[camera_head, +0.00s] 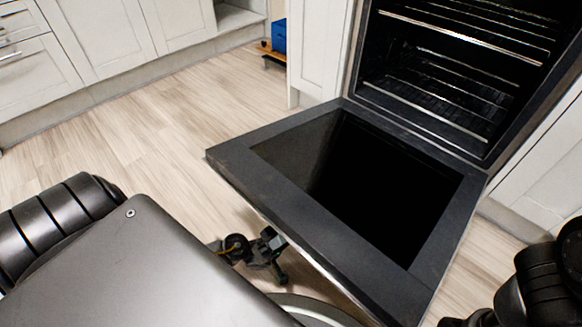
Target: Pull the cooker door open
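The cooker door (275,205) is swung down and lies open, about flat, in front of the cooker. It has a dark frame around a black glass panel. A light metal strip shows along its near left edge. My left gripper (272,262) is low beside that edge, partly under the door's outer side. Its fingers are small and dark, and I cannot tell whether they are open or touch the door. The door's handle is not clearly visible. My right arm shows at the bottom right, but its gripper is not clearly in view.
The oven cavity (440,75) is open, with several wire racks inside. White cabinets (100,35) line the back left, and another cabinet (545,165) stands right of the cooker. A blue box (279,36) sits at the back. The wooden floor (175,110) left of the door is clear.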

